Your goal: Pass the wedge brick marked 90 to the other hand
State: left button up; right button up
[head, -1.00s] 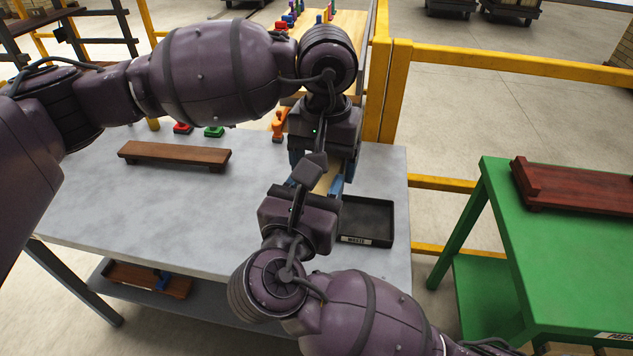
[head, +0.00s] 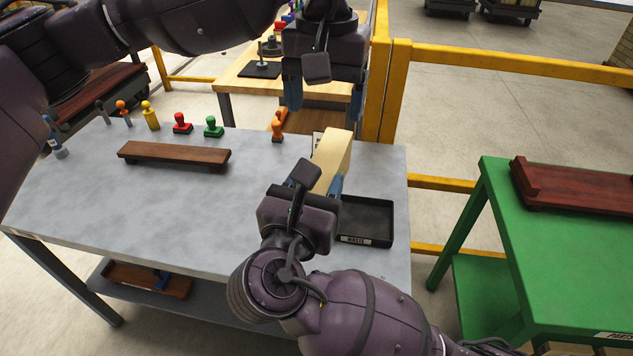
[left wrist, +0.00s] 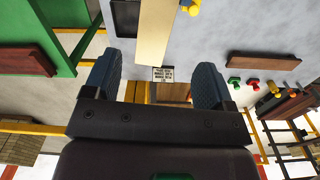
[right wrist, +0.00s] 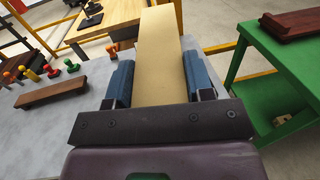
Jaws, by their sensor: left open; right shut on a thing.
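The wedge brick (head: 332,158) is pale yellow and held up over the right part of the grey table. My right gripper (head: 316,190) is shut on it from the near side; the right wrist view shows the brick (right wrist: 160,60) between both blue fingers. No number can be read on it. My left gripper (head: 322,95) is open and empty, above and beyond the brick, with its blue fingers pointing down. In the left wrist view the brick (left wrist: 155,30) lies ahead of the open fingers (left wrist: 155,85), apart from them.
A black tray (head: 366,240) with a label sits at the table's right edge. A brown wooden board (head: 174,155) and several coloured stamps (head: 182,124) stand on the grey table (head: 120,210) to the left. A yellow rail post (head: 396,95) stands behind the right corner; a green table (head: 570,270) is at right.

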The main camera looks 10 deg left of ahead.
pick_arm(q)
jog(key=shift+w+a+r+n+g+h, duration=0.2)
jog(key=shift+n+g+h, duration=0.1)
jog(key=shift+g+h, duration=0.25)
jog(key=shift+w+a+r+n+g+h, duration=0.15)
jog(key=shift+n+g+h, duration=0.15)
jog(key=shift+g+h, duration=0.2)
jog(key=w+a+f+n+g+h, duration=0.4)
jog(key=a+n+h, duration=0.4)
jog(key=h, duration=0.4)
jog(key=s+a+f+m+t+h, duration=0.1)
jog(key=s+a+f+m+t, duration=0.15)
jog(key=f+m+t, duration=0.7)
jog(key=s+a+f+m+t, duration=0.25)
jog(key=f+m+t, duration=0.25)
jog(key=m, duration=1)
jog(key=s+a+f+m+t+h, duration=0.1)
jog(key=s+a+f+m+t, duration=0.15)
jog(key=f+m+t, duration=0.75)
jog(key=s+a+f+n+g+y, duration=0.3)
jog(key=s+f+n+y, duration=0.5)
jog(key=n, duration=0.5)
jog(key=s+a+f+n+g+y, duration=0.4)
jog(key=s+f+n+y, duration=0.4)
jog(key=n, duration=0.5)
jog(key=shift+s+a+f, duration=0.55)
jog(key=shift+s+f, duration=0.2)
jog(key=shift+n, duration=0.25)
